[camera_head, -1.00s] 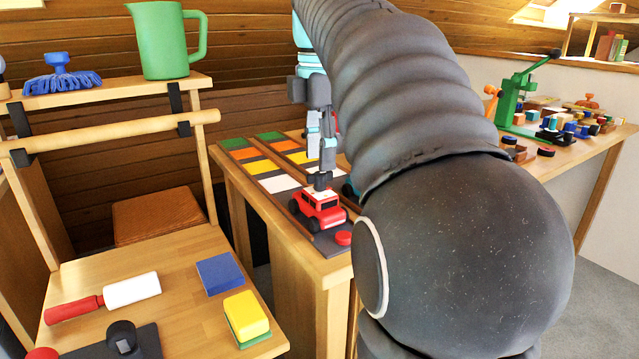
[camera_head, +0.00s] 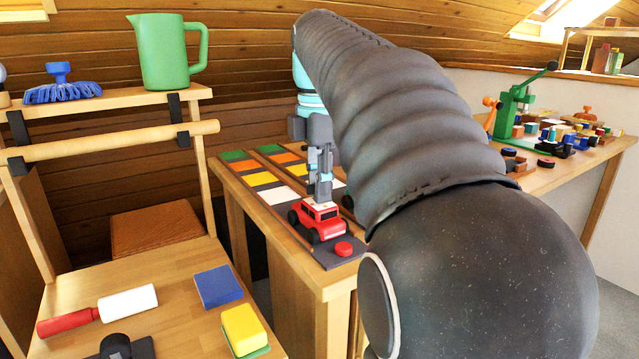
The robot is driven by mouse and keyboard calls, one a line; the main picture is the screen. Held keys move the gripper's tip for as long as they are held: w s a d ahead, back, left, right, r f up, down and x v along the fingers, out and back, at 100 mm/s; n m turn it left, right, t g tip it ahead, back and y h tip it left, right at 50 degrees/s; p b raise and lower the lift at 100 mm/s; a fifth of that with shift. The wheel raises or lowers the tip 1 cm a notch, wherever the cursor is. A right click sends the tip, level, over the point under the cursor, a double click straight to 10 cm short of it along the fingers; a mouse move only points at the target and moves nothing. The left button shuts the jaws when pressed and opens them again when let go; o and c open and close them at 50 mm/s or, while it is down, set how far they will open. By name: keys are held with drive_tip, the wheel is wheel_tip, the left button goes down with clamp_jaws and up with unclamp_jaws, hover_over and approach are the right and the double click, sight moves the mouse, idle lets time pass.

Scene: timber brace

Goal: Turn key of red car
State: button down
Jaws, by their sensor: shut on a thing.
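The red car (camera_head: 318,223) has dark wheels and a pale patch on its roof. It stands on the near end of the dark track board (camera_head: 338,251), on the middle bench. My gripper (camera_head: 320,192) points straight down just over the car's roof. Its fingers are shut on the key at the roof; the key is small and mostly hidden between them, so its turn angle cannot be told. My arm covers the right side of the board.
A red button (camera_head: 343,249) is close in front of the car. Coloured squares (camera_head: 278,195) line the board behind. A green press (camera_head: 516,108) stands on the right bench.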

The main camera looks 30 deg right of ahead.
drive_tip(key=shift+r+m+p, duration=0.1)
drive_tip(key=shift+m+p, duration=0.3)
drive_tip(key=m+p, duration=0.2)
drive_tip(key=shift+r+m, duration=0.1)
drive_tip(key=shift+m, duration=0.3)
drive_tip(key=m+p, duration=0.3)
drive_tip(key=m, duration=0.1)
drive_tip(key=shift+m, duration=0.3)
drive_tip(key=m+p, duration=0.1)
drive_tip(key=m, duration=0.2)
drive_tip(key=shift+m, duration=0.3)
drive_tip(key=shift+f+m, duration=0.2)
drive_tip(key=shift+m, duration=1.7)
drive_tip(key=c, duration=1)
unclamp_jaws()
